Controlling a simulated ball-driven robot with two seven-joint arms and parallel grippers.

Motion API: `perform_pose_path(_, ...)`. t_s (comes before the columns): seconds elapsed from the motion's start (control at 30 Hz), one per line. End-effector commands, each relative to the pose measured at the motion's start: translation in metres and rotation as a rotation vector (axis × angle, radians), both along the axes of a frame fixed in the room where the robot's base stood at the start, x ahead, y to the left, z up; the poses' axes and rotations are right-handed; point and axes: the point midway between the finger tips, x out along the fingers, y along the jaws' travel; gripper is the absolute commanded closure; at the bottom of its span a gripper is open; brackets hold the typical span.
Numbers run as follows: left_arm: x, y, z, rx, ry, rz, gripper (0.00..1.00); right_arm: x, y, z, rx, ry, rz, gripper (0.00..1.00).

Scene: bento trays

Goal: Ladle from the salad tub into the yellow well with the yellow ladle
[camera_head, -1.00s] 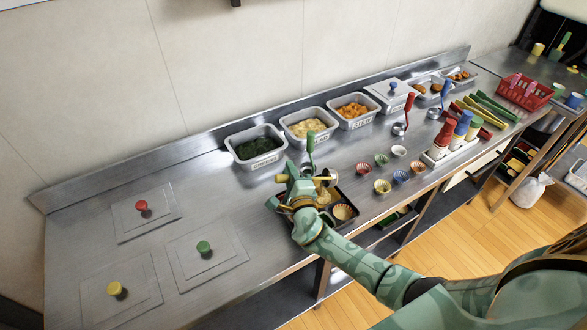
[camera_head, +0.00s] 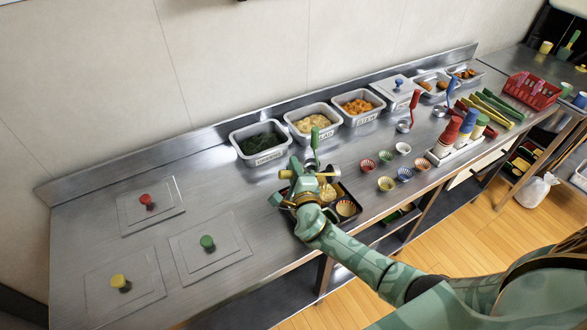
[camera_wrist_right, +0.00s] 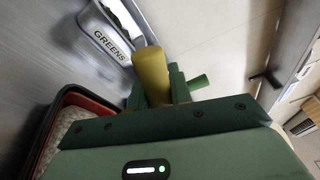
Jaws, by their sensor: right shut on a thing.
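The salad tub (camera_head: 305,137) is a grey metal tub of pale yellow food, second from left in the back row. My right gripper (camera_head: 308,181) is shut on the yellow ladle's handle (camera_head: 287,174), which lies roughly level in the head view. The handle also shows between the fingers in the right wrist view (camera_wrist_right: 151,75). The gripper is over the dark bento tray (camera_head: 350,193), in front of the salad and greens tubs. It covers much of the tray, so I cannot make out the yellow well. The ladle's bowl is not clear. My left gripper is not in view.
The greens tub (camera_head: 236,139) is behind the gripper. A green-handled ladle (camera_head: 315,138) stands upright close behind the gripper. Several small cups, including a yellow one (camera_head: 386,184), stand to the right. Lids with red, green and yellow knobs (camera_head: 119,282) lie at left.

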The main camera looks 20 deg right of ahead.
Motion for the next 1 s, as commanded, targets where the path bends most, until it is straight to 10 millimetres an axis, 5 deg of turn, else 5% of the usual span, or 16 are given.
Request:
perform_pose_path(0.27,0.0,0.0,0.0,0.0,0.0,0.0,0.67,0.0,-0.001,0.002,0.021,-0.004,-0.001,1.0)
perform_pose_path(0.63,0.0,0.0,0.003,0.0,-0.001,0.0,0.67,-0.006,-0.024,0.031,0.324,-0.061,-0.003,1.0)
perform_pose_path(1.0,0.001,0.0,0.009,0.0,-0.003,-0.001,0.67,-0.015,-0.074,0.073,0.823,-0.153,-0.004,1.0)
